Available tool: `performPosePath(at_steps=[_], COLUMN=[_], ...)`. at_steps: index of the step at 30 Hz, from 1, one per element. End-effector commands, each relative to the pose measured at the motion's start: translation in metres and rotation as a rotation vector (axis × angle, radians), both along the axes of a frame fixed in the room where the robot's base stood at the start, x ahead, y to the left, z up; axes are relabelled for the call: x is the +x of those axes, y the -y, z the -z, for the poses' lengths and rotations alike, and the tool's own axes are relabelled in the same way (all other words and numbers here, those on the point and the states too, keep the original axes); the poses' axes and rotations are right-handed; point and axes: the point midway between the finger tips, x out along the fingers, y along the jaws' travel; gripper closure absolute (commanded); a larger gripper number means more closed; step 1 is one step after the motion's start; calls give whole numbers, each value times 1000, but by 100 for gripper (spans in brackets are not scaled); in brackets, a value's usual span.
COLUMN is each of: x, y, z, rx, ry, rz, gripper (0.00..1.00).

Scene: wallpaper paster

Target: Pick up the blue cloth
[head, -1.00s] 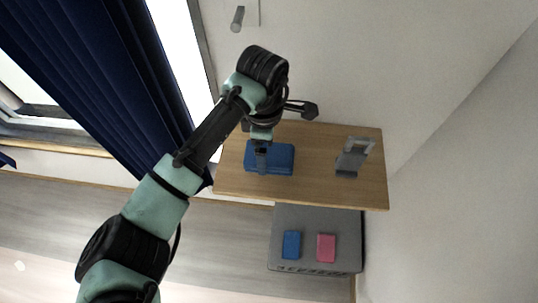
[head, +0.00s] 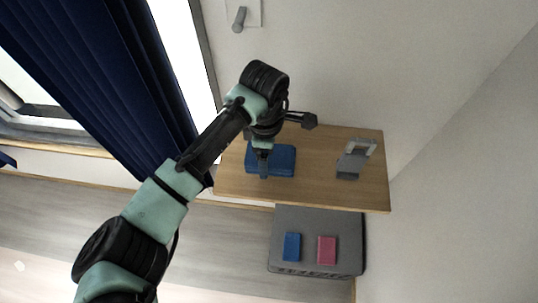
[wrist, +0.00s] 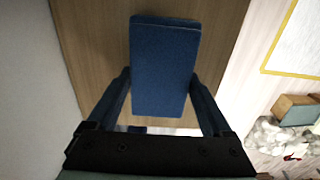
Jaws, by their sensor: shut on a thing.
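The blue cloth (head: 284,160) is a folded dark blue block at the left part of the wooden table (head: 320,190). My gripper (head: 264,168) reaches down over it from above in the head view and hides part of it. In the wrist view, the cloth (wrist: 165,70) lies lengthwise between the two fingers of my gripper (wrist: 163,95). The fingers are shut on its sides near its close end. I cannot tell whether the cloth is clear of the table top.
A grey stand (head: 350,165) is on the table's right side. A grey box-like seat (head: 320,220) in front carries a small blue block (head: 292,246) and a pink one (head: 327,250). A dark blue curtain (head: 110,80) hangs at the left. The table's middle is clear.

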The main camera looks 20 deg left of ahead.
Motion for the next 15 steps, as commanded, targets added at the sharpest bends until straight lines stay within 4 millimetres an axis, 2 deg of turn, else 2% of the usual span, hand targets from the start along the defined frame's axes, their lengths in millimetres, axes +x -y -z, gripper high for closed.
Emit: performPosePath(at_steps=[5, 15], x=[0, 1], y=[0, 1], z=[-9, -74], rx=[0, -1], ry=[1, 2], rz=[1, 2], gripper=[70, 70])
